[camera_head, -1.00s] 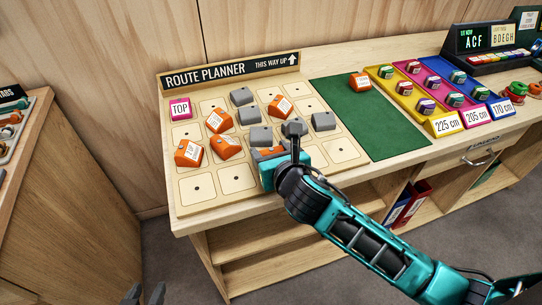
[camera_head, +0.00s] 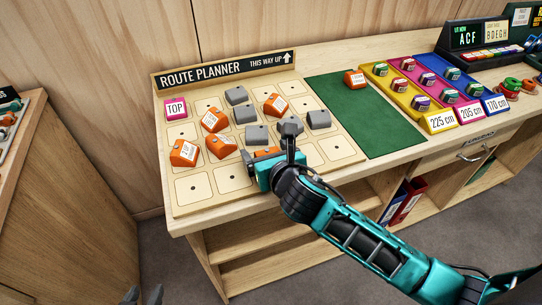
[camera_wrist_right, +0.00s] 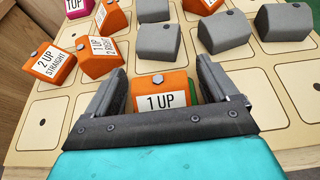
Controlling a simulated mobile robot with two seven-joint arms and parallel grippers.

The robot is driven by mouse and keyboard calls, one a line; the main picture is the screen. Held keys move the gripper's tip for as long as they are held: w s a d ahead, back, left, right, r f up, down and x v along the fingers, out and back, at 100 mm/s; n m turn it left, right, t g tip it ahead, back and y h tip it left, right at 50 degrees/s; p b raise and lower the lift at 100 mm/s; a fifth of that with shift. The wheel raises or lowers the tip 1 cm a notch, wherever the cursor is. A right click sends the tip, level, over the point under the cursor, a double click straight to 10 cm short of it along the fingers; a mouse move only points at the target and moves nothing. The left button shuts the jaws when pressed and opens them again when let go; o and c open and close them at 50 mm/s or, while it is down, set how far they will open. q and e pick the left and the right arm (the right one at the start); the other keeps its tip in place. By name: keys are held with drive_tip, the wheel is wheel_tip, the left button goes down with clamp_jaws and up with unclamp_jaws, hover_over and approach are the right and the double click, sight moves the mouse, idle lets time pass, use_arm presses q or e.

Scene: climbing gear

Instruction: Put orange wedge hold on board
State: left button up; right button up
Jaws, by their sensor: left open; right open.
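The board (camera_head: 229,178) carries several orange wedge holds. My right gripper (camera_head: 262,160) is low over its front rows, with its open fingers on either side of an orange wedge hold labelled "1 UP" (camera_wrist_right: 163,92). In the right wrist view, the right gripper (camera_wrist_right: 160,95) leaves a gap at the hold's right side, where something green shows. The hold is mostly hidden in the head view. Another orange wedge hold (camera_head: 355,79) sits on the green mat (camera_head: 365,118). My left gripper (camera_head: 142,297) shows only its fingertips at the bottom edge, open and empty.
Other orange holds, such as "2 UP" (camera_head: 184,152), and several grey holds (camera_head: 319,119) stand close around on the board. A pink "TOP" block (camera_head: 175,108) is at its far left. Yellow, pink and blue trays (camera_head: 440,121) with small holds lie to the right.

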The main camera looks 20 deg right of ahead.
drive_tip(key=p+v, duration=0.1)
drive_tip(key=v, duration=1.1)
drive_tip(key=shift+r+p, duration=0.15)
drive_tip(key=shift+p, duration=0.15)
drive_tip(key=s+d+f+m+g, duration=0.4)
drive_tip(key=s+m, duration=0.3)
drive_tip(key=m, duration=1)
drive_tip(key=s+d+f+m+g, duration=0.2)
drive_tip(key=s+f+m+g, duration=0.35)
drive_tip(key=m, duration=1.25)
drive_tip(key=w+a+f+n+t+y, duration=0.1)
drive_tip(key=w+a+f+t, duration=0.1)
drive_tip(key=w+f+t, duration=0.4)
drive_tip(key=shift+a+f+t+y, duration=0.3)
drive_tip(key=shift+f+t, duration=0.05)
drive_tip(key=shift+f, duration=0.35)
